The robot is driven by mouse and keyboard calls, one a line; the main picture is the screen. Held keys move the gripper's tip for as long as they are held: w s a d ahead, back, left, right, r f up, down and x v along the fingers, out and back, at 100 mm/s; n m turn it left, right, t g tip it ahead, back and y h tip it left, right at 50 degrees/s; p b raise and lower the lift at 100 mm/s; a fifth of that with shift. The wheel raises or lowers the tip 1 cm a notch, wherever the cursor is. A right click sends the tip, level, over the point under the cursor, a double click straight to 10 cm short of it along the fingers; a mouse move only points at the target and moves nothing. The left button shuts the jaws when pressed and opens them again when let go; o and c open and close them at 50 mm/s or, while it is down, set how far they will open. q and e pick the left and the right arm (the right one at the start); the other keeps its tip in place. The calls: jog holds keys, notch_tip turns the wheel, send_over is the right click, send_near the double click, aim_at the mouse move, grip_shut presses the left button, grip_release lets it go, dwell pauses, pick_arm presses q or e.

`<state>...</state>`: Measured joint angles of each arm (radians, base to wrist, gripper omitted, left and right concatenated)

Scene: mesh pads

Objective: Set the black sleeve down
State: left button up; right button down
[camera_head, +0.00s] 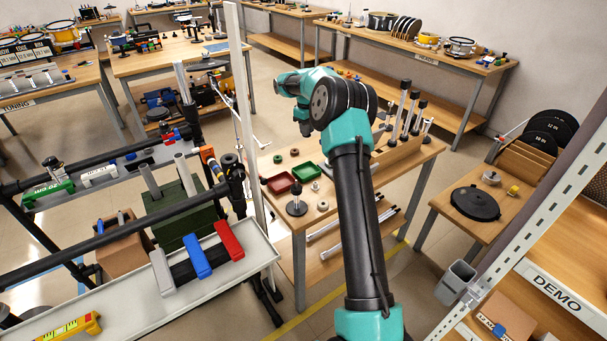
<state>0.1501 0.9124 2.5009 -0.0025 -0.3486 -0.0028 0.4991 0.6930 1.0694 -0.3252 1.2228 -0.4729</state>
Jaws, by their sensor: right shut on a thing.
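My right arm (357,220) rises from the bottom centre and bends at a teal and black joint (341,101) over the middle wooden table (400,160). Its teal forearm (292,84) points away to the left. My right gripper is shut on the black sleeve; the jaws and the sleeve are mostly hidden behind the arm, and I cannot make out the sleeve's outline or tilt. My left gripper is not in view.
A red tray (279,183) and a green tray (308,171) lie on the middle table beside a black stand (297,203). A wooden block with upright rods (400,145) stands right of the arm. A pale rack tray (258,250) is at left.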

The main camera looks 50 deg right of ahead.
send_over(306, 173)
notch_tip(306, 173, down, 14)
jog(key=shift+s+r, duration=0.1)
jog(key=shift+r, duration=0.15)
dwell(0.3)
jog(key=shift+f, duration=0.1)
jog(key=shift+f, duration=2.1)
jog(key=shift+f, duration=0.15)
jog(key=c, duration=1.1)
grip_release()
notch_tip(306, 173, up, 12)
